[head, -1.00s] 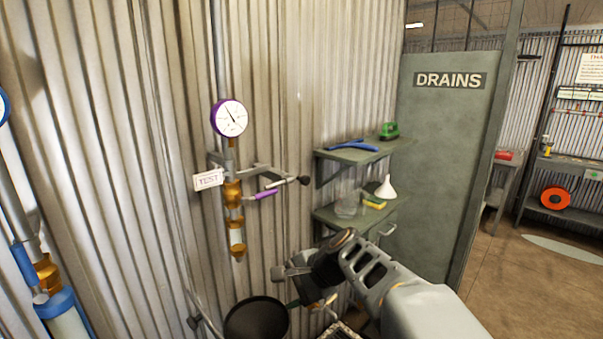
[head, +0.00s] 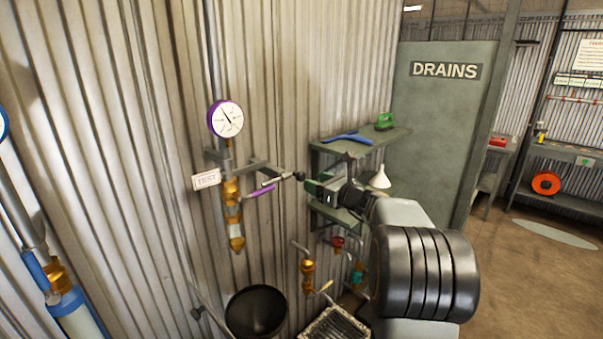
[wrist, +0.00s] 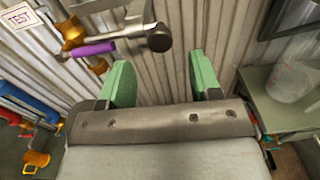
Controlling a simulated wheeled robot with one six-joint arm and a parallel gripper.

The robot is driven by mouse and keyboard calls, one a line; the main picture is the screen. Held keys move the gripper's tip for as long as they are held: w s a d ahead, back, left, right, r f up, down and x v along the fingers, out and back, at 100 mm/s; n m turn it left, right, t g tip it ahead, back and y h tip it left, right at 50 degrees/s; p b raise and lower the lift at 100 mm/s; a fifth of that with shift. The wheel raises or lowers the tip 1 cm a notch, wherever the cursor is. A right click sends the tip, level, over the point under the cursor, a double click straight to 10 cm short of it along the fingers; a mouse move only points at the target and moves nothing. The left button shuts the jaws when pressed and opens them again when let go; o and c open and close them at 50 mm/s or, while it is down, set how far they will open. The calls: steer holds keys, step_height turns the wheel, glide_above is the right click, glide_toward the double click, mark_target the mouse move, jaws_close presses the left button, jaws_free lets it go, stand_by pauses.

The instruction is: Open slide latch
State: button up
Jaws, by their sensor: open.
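The slide latch is a thin metal rod (head: 275,181) with a black knob (head: 300,176) at its right end, beside a bracket on the corrugated wall. In the wrist view the knob (wrist: 159,38) sits beyond the fingertips, roughly between them and apart from them. A purple lever (head: 262,191) is just below the rod, on the brass valve (head: 231,190). My gripper (head: 312,187) is just right of the knob in the head view. In the wrist view its two green fingers (wrist: 163,78) are spread and empty. How the rod sits in its bracket is too small to tell.
A gauge (head: 226,119) and a TEST tag (head: 206,179) are by the valve. Shelves (head: 345,150) with a funnel (head: 380,177) stand behind my gripper. A clear container (wrist: 291,80) shows at right in the wrist view.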

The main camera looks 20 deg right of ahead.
mark_target(303, 176)
steer(key=shift+p+x, duration=0.9)
steer(key=shift+x, duration=2.55)
steer(key=shift+c, duration=0.2)
jaws_close()
